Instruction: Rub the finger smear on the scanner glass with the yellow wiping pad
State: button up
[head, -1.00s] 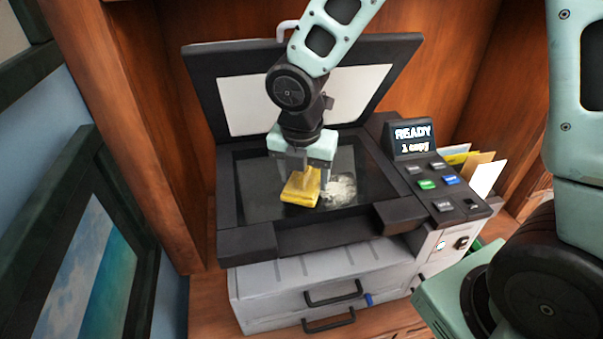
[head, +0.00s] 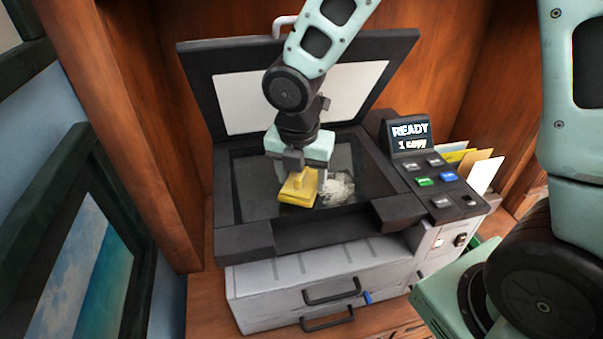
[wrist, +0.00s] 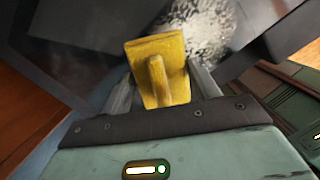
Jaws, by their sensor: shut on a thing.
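The yellow wiping pad (head: 298,189) is held by its raised grip between the fingers of my gripper (head: 306,172). The pad is low over the scanner glass (head: 255,186), and I cannot tell whether it touches. The whitish finger smear (head: 338,189) lies on the glass just right of the pad in the head view. In the wrist view the smear (wrist: 205,28) lies beyond the pad (wrist: 160,62), towards the upper right. The pad or gripper may hide part of it.
The scanner lid (head: 355,88) stands open behind the glass. A control panel (head: 438,180) with a READY screen (head: 410,132) is on the right, with paper folders (head: 480,165) beside it. Wooden bookcase walls (head: 125,120) close in the sides. A framed picture (head: 85,250) is at left.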

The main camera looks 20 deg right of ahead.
aim_at(354, 182)
jog(key=shift+f+b, duration=0.4)
jog(key=shift+f, duration=0.25)
jog(key=shift+d, duration=0.1)
jog(key=shift+s+d+r+p, duration=0.15)
jog(key=shift+d+p, duration=0.3)
jog(key=shift+d, duration=0.3)
jog(key=shift+s+d+r+p, duration=0.15)
jog(key=shift+d+p, duration=0.3)
jog(key=shift+d, duration=0.3)
jog(key=shift+s+d+f+p, duration=0.15)
jog(key=shift+d+p, duration=0.1)
jog(key=shift+d, duration=0.5)
jog(key=shift+s+d+f+p, duration=0.1)
jog(key=shift+s+d+p, duration=0.1)
jog(key=shift+d, duration=0.5)
jog(key=shift+s+d+f+p, duration=0.1)
jog(key=shift+d+p, duration=0.15)
jog(key=shift+d, duration=0.5)
jog(key=shift+s+d+r+p, duration=0.15)
jog(key=shift+d+p, duration=0.1)
jog(key=shift+d, duration=0.35)
jog(key=shift+s+d+f+p, duration=0.1)
jog(key=shift+d+p, duration=0.15)
jog(key=shift+d, duration=0.35)
jog(key=shift+s+d+r+p, duration=0.15)
jog(key=shift+d+p, duration=0.1)
jog(key=shift+d, duration=0.35)
